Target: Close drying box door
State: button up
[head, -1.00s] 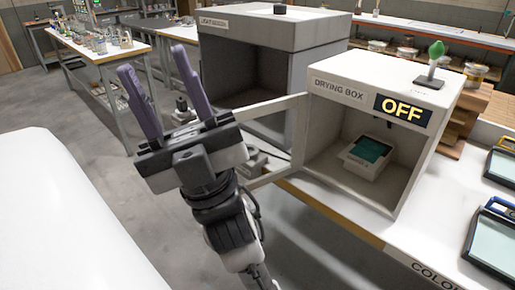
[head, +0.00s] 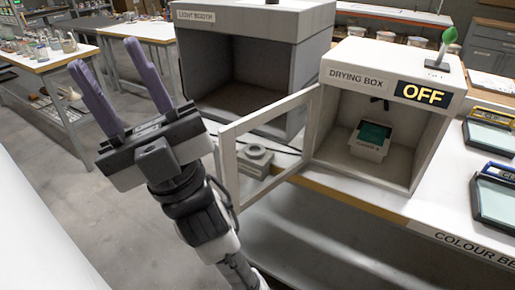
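The drying box (head: 360,62) is a white box on the bench at the right, with an "OFF" display (head: 425,95). Its door (head: 228,165), a white frame with a see-through middle, stands open, swung out to the left from the box's left edge. Inside the box sits a small white container with a dark green top (head: 370,140). My gripper (head: 123,82) is left of the door and apart from it, raised, with its two purple fingers spread wide and nothing between them. My wrist passes close to the door's free edge in the picture; I cannot tell whether they touch.
A grey light booth (head: 250,20) stands left of the drying box. A small grey round-topped device (head: 257,158) shows through the door. A green-topped lever (head: 446,45) stands on the box. Framed panels (head: 497,195) lie at the right.

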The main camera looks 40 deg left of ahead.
aim_at(226, 145)
jog(key=j+z, duration=0.15)
jog(key=j, duration=0.35)
jog(key=k+j+z, duration=0.2)
jog(key=j, duration=0.3)
jog(key=i+j+z, duration=0.25)
jog(key=j, duration=0.6)
jog(key=j+z, duration=0.25)
jog(key=j, duration=0.6)
jog(key=k, duration=0.35)
jog(key=k+j+z, duration=0.1)
jog(key=k+j, duration=0.15)
jog(key=k, duration=0.2)
jog(key=k+j+z, duration=0.1)
jog(key=k+j, duration=0.15)
jog(key=k, duration=0.2)
